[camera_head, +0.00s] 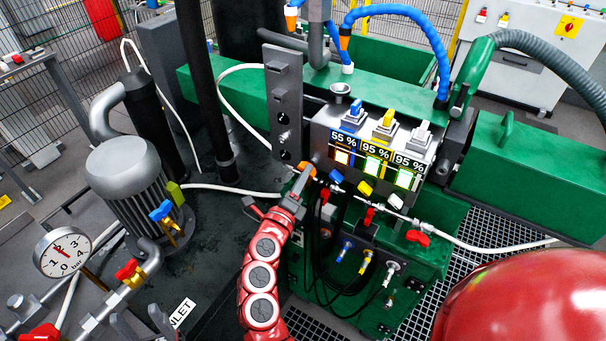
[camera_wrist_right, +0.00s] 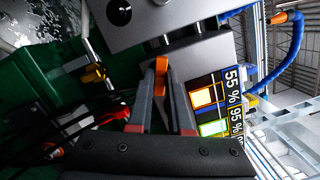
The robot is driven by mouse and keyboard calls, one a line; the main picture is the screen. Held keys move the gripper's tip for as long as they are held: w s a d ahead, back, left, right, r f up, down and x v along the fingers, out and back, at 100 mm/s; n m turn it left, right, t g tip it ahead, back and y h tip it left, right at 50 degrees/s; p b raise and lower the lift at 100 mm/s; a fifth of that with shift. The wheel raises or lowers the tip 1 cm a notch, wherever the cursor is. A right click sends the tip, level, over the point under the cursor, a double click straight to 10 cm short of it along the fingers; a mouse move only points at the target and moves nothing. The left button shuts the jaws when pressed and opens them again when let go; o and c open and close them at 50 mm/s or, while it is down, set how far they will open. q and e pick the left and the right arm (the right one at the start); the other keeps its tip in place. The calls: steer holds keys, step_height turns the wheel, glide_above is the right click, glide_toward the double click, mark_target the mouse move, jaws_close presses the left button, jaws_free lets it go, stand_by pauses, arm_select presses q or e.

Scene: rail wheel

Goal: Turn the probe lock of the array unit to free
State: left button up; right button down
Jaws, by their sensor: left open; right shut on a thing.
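The array unit (camera_head: 322,128) is a grey box on the green machine, with displays reading 55 %, 95 % and 95 % and blue, yellow and white toggles on top. An orange lever (camera_head: 308,167), which looks like the probe lock, sits at its lower left corner; it also shows in the right wrist view (camera_wrist_right: 161,68). My right gripper (camera_wrist_right: 162,84) is shut on the orange lever, its fingers on either side; in the head view it is partly hidden by my red arm. My left gripper (camera_head: 142,322) is open and empty at the bottom left, near the INLET label.
Blue, yellow and white connectors (camera_head: 365,188) and red-handled valves (camera_head: 417,238) crowd below the box. A grey upright plate (camera_head: 284,85) stands left of it. A pump motor (camera_head: 125,165) and gauge (camera_head: 63,252) stand at the left. Cables hang below the unit.

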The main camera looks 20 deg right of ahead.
steer(key=m+b, duration=0.4)
steer(key=b, duration=0.5)
steer(key=shift+m+h, duration=0.3)
steer(key=shift+h, duration=0.1)
stand_by(0.4)
steer(key=m+h+b, duration=0.1)
steer(key=m+b, duration=0.4)
steer(key=b, duration=0.6)
steer(key=shift+w+a+f+g, duration=0.1)
steer(key=shift+g, duration=0.3)
stand_by(0.7)
